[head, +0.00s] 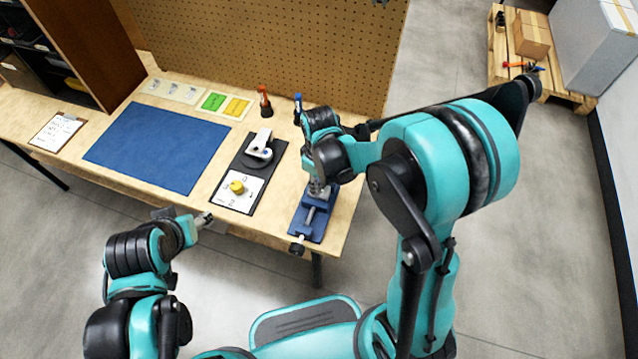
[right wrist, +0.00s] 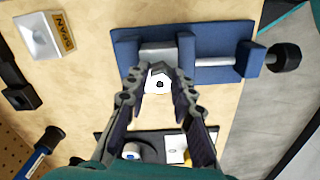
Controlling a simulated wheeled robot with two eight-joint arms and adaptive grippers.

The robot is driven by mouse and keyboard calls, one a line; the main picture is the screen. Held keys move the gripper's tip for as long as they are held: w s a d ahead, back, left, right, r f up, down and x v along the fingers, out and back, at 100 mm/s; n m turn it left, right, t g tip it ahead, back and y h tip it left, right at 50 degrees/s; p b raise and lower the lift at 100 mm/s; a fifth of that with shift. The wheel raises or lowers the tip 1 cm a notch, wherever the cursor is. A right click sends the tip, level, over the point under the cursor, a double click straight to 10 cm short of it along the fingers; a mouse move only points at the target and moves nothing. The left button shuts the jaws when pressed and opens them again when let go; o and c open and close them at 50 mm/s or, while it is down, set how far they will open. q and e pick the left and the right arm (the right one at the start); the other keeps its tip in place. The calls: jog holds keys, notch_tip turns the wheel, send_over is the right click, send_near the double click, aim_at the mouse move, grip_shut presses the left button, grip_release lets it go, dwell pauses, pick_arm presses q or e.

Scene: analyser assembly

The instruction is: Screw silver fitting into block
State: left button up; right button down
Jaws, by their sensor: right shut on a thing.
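The blue vise (head: 309,222) is at the table's front right; it also shows in the right wrist view (right wrist: 212,46). A grey block (right wrist: 157,53) sits in its jaws. My right gripper (right wrist: 158,82) is above the vise, pointing down, its fingertips closed around a small pale, silver-white fitting (right wrist: 158,86) with a dark hole in its middle. The fitting is right at the block; how deep it sits in it is hidden. In the head view my right arm and wrist cover most of this spot. My left gripper (head: 204,220) is off the table's front edge, away from the vise, its fingers too small to read.
A black tray (head: 222,192) with a white-and-grey part (head: 260,148) and a yellow piece (head: 237,187) lies left of the vise. A blue mat (head: 158,146) is further left. Red and blue screwdrivers (head: 298,106) stand at the back before the pegboard (head: 300,45).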

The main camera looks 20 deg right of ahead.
jog(key=shift+m, duration=0.5)
jog(key=c, duration=0.6)
grip_release()
jog(key=shift+c, duration=0.2)
jog(key=shift+r, duration=0.1)
jog(key=shift+r+p, duration=2.75)
jog(key=shift+r, duration=0.7)
jog(key=s+d+r+m+t, duration=0.4)
jog(key=s+r+m+t, duration=0.2)
jog(key=s+r, duration=0.4)
notch_tip(320, 180, up, 3)
jog(key=shift+s+d+f+m+t, duration=0.25)
jog(key=shift+d+m+t, duration=0.15)
jog(key=shift+t, duration=0.2)
